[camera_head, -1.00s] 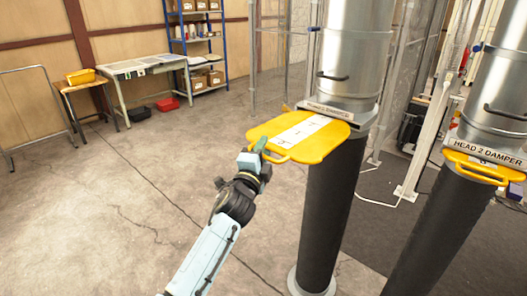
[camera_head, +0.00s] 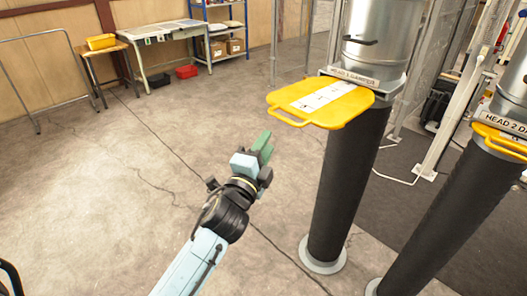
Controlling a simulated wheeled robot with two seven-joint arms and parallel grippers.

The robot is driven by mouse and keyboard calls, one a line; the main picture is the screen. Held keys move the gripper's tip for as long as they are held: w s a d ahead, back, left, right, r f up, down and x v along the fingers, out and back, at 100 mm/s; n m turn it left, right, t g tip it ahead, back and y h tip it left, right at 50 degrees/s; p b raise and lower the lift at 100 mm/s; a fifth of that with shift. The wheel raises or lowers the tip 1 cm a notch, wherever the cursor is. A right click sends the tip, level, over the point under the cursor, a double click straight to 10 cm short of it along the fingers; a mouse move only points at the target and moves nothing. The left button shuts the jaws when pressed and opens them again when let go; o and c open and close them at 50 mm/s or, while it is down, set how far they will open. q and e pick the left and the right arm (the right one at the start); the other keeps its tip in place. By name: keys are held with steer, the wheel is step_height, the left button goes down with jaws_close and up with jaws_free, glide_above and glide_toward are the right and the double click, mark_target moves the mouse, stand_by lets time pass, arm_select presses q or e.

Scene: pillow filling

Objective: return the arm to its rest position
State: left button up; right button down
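My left gripper (camera_head: 262,147) is in the middle of the view, with green fingers pointing up and away from me. It is clear of the yellow damper plate (camera_head: 345,106), and I see nothing held in it. Its fingers look close together, but whether they are fully shut is hard to make out. The yellow plate, with a handle loop and a white label strip, sticks out from under the metal cylinder marked HEAD 1 DAMPER (camera_head: 375,50). My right gripper is not in view.
A black column (camera_head: 346,190) stands right of my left arm. A second column (camera_head: 440,215) with a yellow plate (camera_head: 500,139) is further right. A worktable (camera_head: 160,32), a yellow bin (camera_head: 101,42) and a red bin (camera_head: 187,72) are at the back left. The concrete floor at left is open.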

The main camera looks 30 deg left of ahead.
arm_select(q)
steer(key=shift+s, duration=0.35)
step_height(320, 180, down, 26)
steer(key=s+n+g+b, duration=0.1)
steer(key=n+g+b, duration=0.2)
steer(key=g, duration=0.3)
steer(key=s+f+n+g+b, duration=0.1)
steer(key=s+f, duration=0.2)
steer(key=f, duration=0.3)
steer(key=s+f+n+g+h+b, duration=0.1)
steer(key=s+f, duration=0.2)
steer(key=f, duration=0.3)
steer(key=s+f+n+g, duration=0.1)
steer(key=s+f+g, duration=0.1)
steer(key=f, duration=0.4)
steer(key=s+f+n+g+b, duration=0.3)
steer(key=s+f+n+g, duration=0.15)
steer(key=s+f, duration=1.35)
steer(key=s+f+n+g+b, duration=0.1)
steer(key=s+f, duration=0.3)
steer(key=s, duration=0.6)
steer(key=s+a+f+n+g+b, duration=0.1)
steer(key=s+f+n+g, duration=0.1)
steer(key=s, duration=0.7)
step_height(320, 180, down, 2)
steer(key=shift+s+f+n+g, duration=0.25)
steer(key=shift+s+n+g, duration=0.15)
steer(key=shift+g, duration=0.45)
